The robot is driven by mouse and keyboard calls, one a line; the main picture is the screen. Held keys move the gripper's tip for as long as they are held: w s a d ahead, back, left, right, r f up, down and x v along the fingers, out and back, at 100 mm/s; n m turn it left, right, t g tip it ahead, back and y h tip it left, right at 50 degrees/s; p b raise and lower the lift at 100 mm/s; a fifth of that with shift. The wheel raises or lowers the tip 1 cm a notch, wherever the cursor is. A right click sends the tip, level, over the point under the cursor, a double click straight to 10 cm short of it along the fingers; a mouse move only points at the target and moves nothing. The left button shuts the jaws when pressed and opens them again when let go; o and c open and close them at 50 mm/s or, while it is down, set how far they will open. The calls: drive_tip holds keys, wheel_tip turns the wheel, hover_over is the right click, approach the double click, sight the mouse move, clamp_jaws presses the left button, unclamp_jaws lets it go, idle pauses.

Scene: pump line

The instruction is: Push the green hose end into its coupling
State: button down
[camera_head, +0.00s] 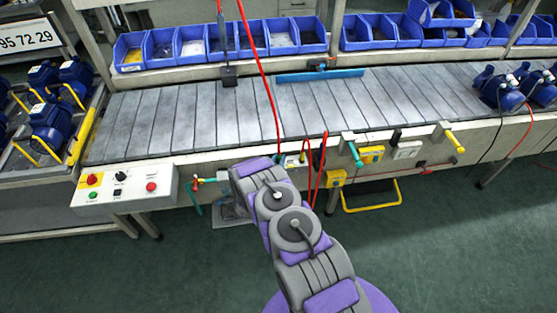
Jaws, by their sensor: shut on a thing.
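My arm (290,225) rises from the bottom middle toward the front side of the conveyor. Its end, with my gripper, is hidden behind its own links. A small green piece with a red part (195,183) shows left of the arm, beside the control box, with green hanging below it. I cannot tell whether this is the hose end or what holds it. A teal-green cylindrical fitting (355,153) sticks out at a slant from a grey bracket on the conveyor's front side, right of the arm. Whether it is the coupling is too small to tell.
A white control box (125,190) stands left of the arm. Red hoses (318,170) hang right of it. A yellow fitting (455,141) and yellow boxes (371,155) line the conveyor (190,120) front. Blue pumps (500,88) sit at right.

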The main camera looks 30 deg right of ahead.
drive_tip(key=shift+f, duration=0.15)
drive_tip(key=c, duration=0.8)
unclamp_jaws()
drive_tip(key=shift+o, duration=0.2)
drive_tip(key=shift+p+v, duration=1.65)
drive_tip(key=shift+v, duration=1.8)
drive_tip(key=shift+a, duration=0.1)
drive_tip(key=p+v, duration=0.2)
drive_tip(key=v, duration=1.5)
drive_tip(key=shift+a, duration=0.25)
drive_tip(key=shift+f, duration=0.1)
